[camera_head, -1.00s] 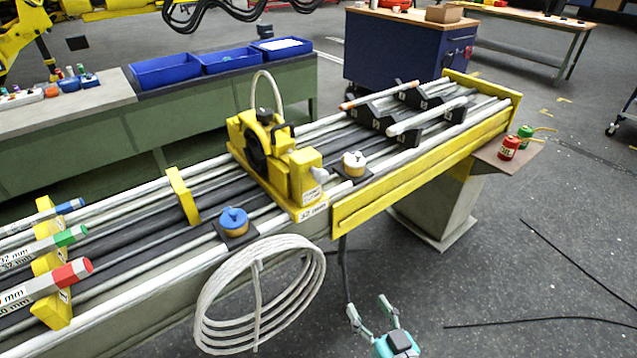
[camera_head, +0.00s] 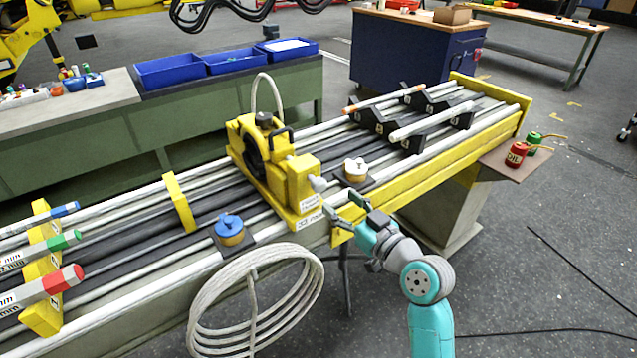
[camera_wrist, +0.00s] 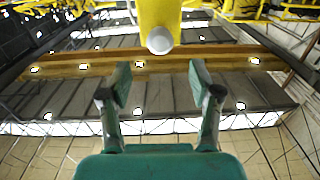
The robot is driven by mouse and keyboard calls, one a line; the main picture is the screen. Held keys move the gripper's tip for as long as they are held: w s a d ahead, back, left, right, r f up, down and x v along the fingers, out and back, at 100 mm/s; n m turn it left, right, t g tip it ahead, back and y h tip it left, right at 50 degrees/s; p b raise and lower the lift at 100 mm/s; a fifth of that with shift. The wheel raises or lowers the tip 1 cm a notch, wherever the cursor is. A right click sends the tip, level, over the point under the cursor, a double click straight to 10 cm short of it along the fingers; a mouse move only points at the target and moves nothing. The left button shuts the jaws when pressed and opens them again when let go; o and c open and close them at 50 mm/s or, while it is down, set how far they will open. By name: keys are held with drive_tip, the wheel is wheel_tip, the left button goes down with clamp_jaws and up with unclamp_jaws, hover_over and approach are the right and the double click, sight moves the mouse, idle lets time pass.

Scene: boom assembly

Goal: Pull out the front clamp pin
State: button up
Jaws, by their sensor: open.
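The front clamp pin (camera_head: 318,184) is a pale rounded knob sticking out of the front of the yellow clamp block (camera_head: 285,180) on the boom. In the wrist view the pin's round end (camera_wrist: 159,40) faces me under the yellow body, centred between my fingers but beyond their tips. My gripper (camera_head: 343,210) is open and empty in front of the clamp, near the labelled yellow base. It also shows open in the wrist view (camera_wrist: 160,80). A gap remains between the fingertips and the pin; its exact size is hard to tell.
A white-and-tan capped pot (camera_head: 355,170) stands right of the clamp, close to my gripper. A blue-capped pot (camera_head: 229,228) stands left. A coiled pale hose (camera_head: 255,305) hangs off the front edge. Red (camera_head: 516,155) and green cans sit on a side shelf. The floor in front is open.

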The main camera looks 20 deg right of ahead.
sight(323, 187)
drive_tip(key=x, duration=0.9)
drive_tip(key=shift+f, duration=0.1)
